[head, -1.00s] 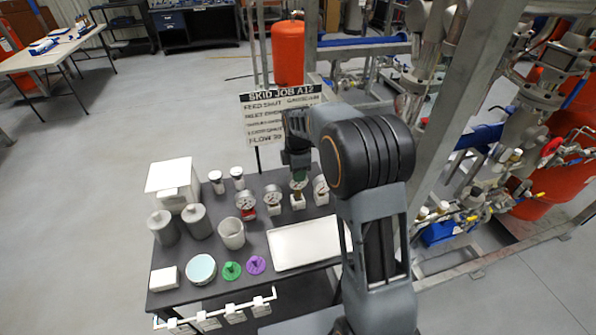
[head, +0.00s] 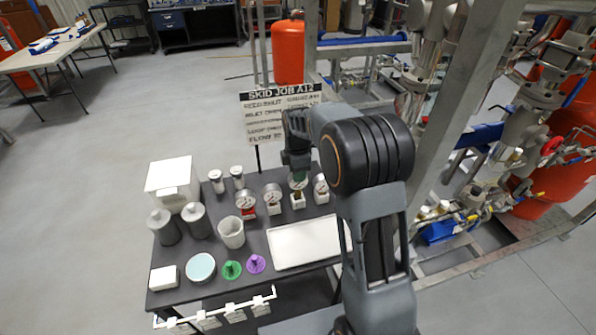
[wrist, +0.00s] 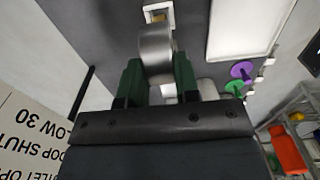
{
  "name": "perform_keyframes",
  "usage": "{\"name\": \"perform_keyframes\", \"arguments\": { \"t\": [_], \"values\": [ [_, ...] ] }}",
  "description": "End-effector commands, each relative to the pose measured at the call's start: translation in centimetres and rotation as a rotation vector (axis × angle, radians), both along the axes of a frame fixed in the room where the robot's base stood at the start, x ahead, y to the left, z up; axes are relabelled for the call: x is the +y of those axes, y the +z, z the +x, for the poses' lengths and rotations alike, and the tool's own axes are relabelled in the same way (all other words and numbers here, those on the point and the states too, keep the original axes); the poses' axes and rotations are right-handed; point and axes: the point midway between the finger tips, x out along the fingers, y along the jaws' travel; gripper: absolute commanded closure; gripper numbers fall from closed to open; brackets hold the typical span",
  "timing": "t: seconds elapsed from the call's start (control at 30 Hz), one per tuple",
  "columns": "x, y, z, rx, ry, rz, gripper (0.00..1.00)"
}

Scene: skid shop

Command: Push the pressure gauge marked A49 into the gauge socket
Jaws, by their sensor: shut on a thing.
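My gripper (wrist: 160,82) is shut on a round metal-cased pressure gauge (wrist: 157,50), held between its green fingers in the wrist view. Its dial faces away there, so I cannot read a mark. In the head view my gripper (head: 298,174) is at the back of the dark table, over the row of gauges. The held gauge (head: 298,184) shows just under the fingers, close above or in a white holder (head: 298,202); I cannot tell if it is clear of it. Other dial gauges stand in the row: one on a red base (head: 246,202), one (head: 272,195) and one (head: 320,186). I cannot pick out the gauge socket.
The dark table (head: 262,186) also bears a white tray (head: 300,243), a white box (head: 172,182), grey canisters (head: 196,220), a cup (head: 231,233), and green (head: 231,270) and purple (head: 256,264) pieces. A sign (head: 268,118) stands behind. Pipework and a steel frame (head: 452,110) rise at right.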

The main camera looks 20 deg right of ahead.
Motion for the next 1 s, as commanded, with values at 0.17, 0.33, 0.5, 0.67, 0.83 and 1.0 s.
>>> {"name": "perform_keyframes", "arguments": {
  "t": [0.17, 0.33, 0.5, 0.67, 0.83, 1.0],
  "values": [
    [0.0, -0.6, 0.0, 0.0, 0.0, 0.0, 0.84],
    [0.0, -1.0, 0.0, 0.0, 0.0, 0.0, 0.84],
    [0.0, -1.1, 0.0, 0.0, 0.0, 0.0, 0.84],
    [0.0, -1.1, 0.0, 0.0, 0.0, 0.0, 0.84],
    [0.0, -1.2, 0.0, 0.0, 0.0, 0.0, 0.84],
    [0.0, -1.5, 0.0, 0.0, 0.0, 0.0, 0.84]
  ]
}}
